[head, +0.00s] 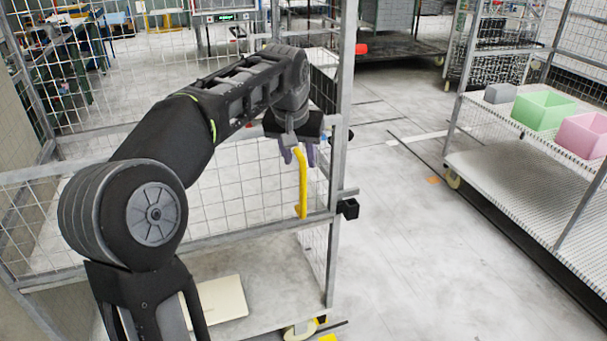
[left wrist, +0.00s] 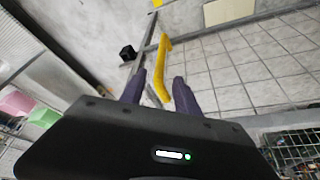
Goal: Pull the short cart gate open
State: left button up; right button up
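The short cart gate (head: 235,190) is a wire-mesh panel in a grey metal frame, across the lower part of the cart in the head view. It reaches the cart's right post, and I see no clear gap there. A yellow handle (head: 302,190) stands upright near its right end; it also shows in the left wrist view (left wrist: 162,72). My left gripper (head: 298,158) is at the handle's upper end, pointing down. In the left wrist view its purple fingers (left wrist: 159,88) are apart with the handle between them, and I see no clear contact. My right gripper is out of view.
A black block (head: 350,208) sticks out at the right post. A cream board (head: 221,299) lies on the cart's lower deck. At right, a shelf cart (head: 500,175) holds green (head: 543,110) and pink (head: 583,134) bins. The floor (head: 410,250) between the carts is clear.

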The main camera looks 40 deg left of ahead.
aim_at(302, 168)
pick_arm(q)
jog(key=x, duration=0.7)
jog(key=shift+w+f+p, duration=0.15)
jog(key=shift+f+p, duration=0.15)
jog(key=shift+f, duration=0.05)
jog(key=shift+c, duration=0.2)
grip_shut()
jog(key=shift+r, duration=0.1)
dwell(0.8)
